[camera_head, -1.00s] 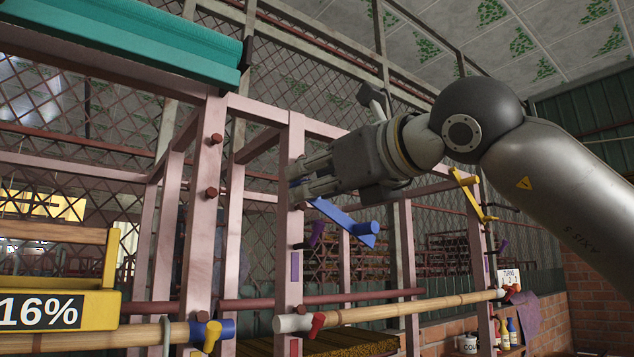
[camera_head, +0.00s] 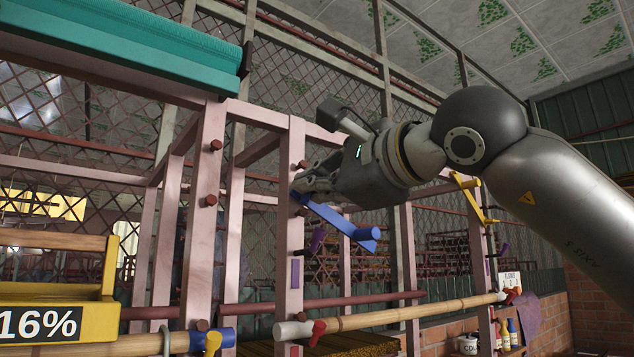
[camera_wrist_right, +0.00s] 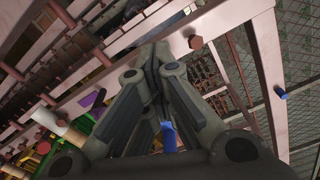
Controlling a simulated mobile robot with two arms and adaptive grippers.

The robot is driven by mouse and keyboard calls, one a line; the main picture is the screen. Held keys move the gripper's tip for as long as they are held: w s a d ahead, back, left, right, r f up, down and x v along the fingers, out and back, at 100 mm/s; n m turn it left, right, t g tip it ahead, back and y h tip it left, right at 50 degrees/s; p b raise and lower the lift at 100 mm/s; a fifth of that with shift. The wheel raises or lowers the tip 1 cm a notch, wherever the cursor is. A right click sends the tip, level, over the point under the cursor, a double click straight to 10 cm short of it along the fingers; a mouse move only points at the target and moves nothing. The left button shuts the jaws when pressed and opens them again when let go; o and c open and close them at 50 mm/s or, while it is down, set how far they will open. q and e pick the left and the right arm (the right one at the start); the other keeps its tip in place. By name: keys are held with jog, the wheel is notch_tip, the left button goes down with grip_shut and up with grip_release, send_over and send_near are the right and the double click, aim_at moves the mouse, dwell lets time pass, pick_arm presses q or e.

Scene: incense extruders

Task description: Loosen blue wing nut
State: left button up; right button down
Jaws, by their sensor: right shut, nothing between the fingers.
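A long blue lever-like part (camera_head: 335,219), which seems to be the blue wing nut, slants down to the right from a pink upright post (camera_head: 291,225). A round blue peg stands out at its lower right end. My right gripper (camera_head: 300,186) is shut and empty, its tips at the post beside the lever's upper left end. I cannot tell whether they touch it. The gripper hides part of that end. In the right wrist view the shut fingers (camera_wrist_right: 152,58) point towards the pink frame, and a small blue piece (camera_wrist_right: 168,137) shows between the finger links. My left gripper is not in view.
A bamboo pole (camera_head: 410,313) with a red wing nut (camera_head: 317,332) runs below. A blue collar with a yellow wing nut (camera_head: 213,341) is at lower left. A teal beam (camera_head: 130,40) is overhead.

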jog(key=n+p, duration=0.1)
jog(key=n, duration=0.4)
jog(key=shift+a+f+n, duration=0.1)
jog(key=shift+f+n, duration=0.05)
jog(key=shift+n, duration=0.15)
jog(key=c, duration=2.2)
grip_release()
jog(key=shift+f, duration=0.1)
